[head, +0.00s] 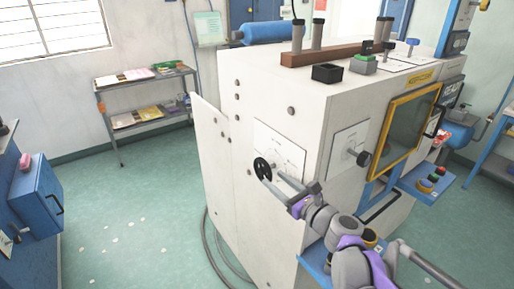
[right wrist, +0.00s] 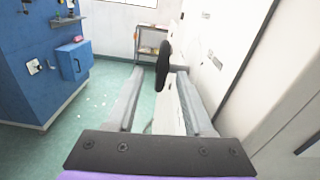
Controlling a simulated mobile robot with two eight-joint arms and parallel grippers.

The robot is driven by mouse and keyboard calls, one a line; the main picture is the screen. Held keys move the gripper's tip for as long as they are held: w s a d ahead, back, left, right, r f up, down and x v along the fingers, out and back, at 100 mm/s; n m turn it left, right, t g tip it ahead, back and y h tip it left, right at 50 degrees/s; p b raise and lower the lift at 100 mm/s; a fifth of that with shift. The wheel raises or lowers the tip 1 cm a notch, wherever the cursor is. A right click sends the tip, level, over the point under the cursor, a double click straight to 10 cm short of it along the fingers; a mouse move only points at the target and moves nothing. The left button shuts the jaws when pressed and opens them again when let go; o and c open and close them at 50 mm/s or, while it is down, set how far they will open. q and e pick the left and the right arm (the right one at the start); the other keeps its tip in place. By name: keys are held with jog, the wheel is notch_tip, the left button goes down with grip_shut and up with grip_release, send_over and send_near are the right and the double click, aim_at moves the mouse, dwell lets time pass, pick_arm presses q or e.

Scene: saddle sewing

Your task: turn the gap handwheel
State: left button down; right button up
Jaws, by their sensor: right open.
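A small black handwheel (head: 262,169) sits on a white plate with markings (head: 290,152) on the left face of the big white machine. I cannot read the plate's lettering. My right gripper (head: 273,181) is open, with its fingers reaching towards the wheel from the right. In the right wrist view the wheel (right wrist: 163,66) shows nearly edge-on between the two fingertips, closer to the right finger. I cannot tell whether a finger touches it. My left gripper is out of view.
The white machine (head: 225,160) fills the middle. Its front has a second plate with a grey knob (head: 358,157), a yellow-framed window (head: 405,125) and a blue button shelf (head: 428,184).

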aim_at(256, 160)
jog(key=shift+w+r+m, duration=0.1)
jog(key=shift+w+m, duration=0.3)
jog(key=shift+w, duration=0.1)
jog(key=shift+w+a+r+t, duration=0.2)
jog(key=shift+a+r+t, duration=0.1)
jog(key=shift+a+r, duration=0.1)
jog(key=p+x, duration=0.1)
jog(key=x, duration=0.8)
jog(key=shift+f, duration=0.1)
jog(key=shift+c, duration=0.2)
grip_shut()
